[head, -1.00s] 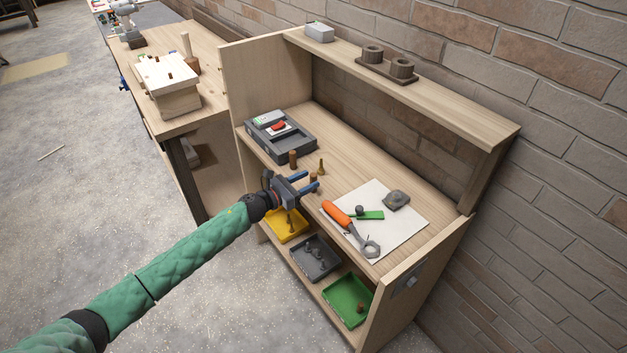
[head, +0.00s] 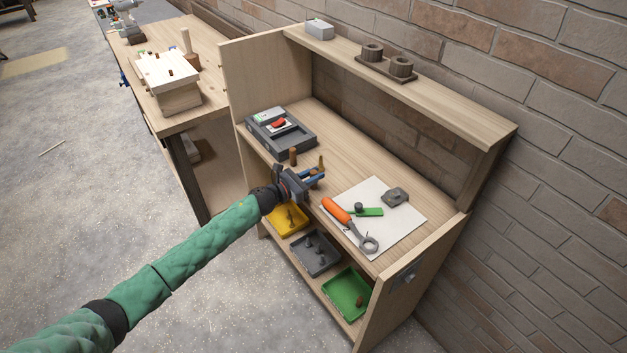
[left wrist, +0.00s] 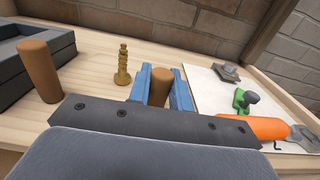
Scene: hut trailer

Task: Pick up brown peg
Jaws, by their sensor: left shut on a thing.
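My left gripper (head: 314,176) is over the workbench shelf, with its blue fingers shut on a short brown peg. In the left wrist view this brown peg (left wrist: 161,84) shows between the two fingers (left wrist: 160,88); its lower part is hidden by the gripper body. I cannot tell whether it still touches the shelf. A second brown peg (head: 293,156) stands upright to the left of the gripper, and it also shows in the left wrist view (left wrist: 40,70). A brass threaded piece (left wrist: 122,66) stands between that peg and the fingers. My right gripper is not in view.
A dark grey case (head: 300,138) lies at the shelf's left end. A white sheet (head: 405,222) to the right holds an orange-handled tool (head: 336,212), a green piece (head: 370,212) and a grey block (head: 395,195). Yellow, grey and green (head: 335,286) trays sit below.

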